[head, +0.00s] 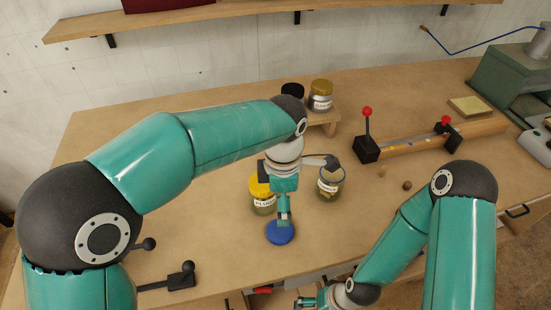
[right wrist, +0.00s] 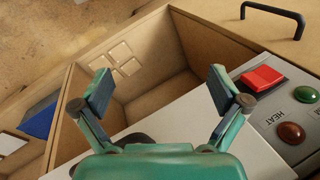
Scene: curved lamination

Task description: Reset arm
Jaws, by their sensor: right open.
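My left gripper (head: 284,216) points down at a round blue lid (head: 280,233) near the table's front edge. Its fingertips are close together at the lid, but I cannot tell whether they grip it. My right gripper (head: 310,302) is at the bottom edge of the head view, below the table front. In the right wrist view my right gripper (right wrist: 161,92) is open and empty, its fingers apart over an open wooden drawer (right wrist: 190,35).
A yellow-lidded jar (head: 263,194) and an open glass jar (head: 331,183) stand close to my left gripper. A clamp bar with red knobs (head: 410,145) lies at right. A panel with a red switch (right wrist: 262,78) borders the drawer. The table's left part is clear.

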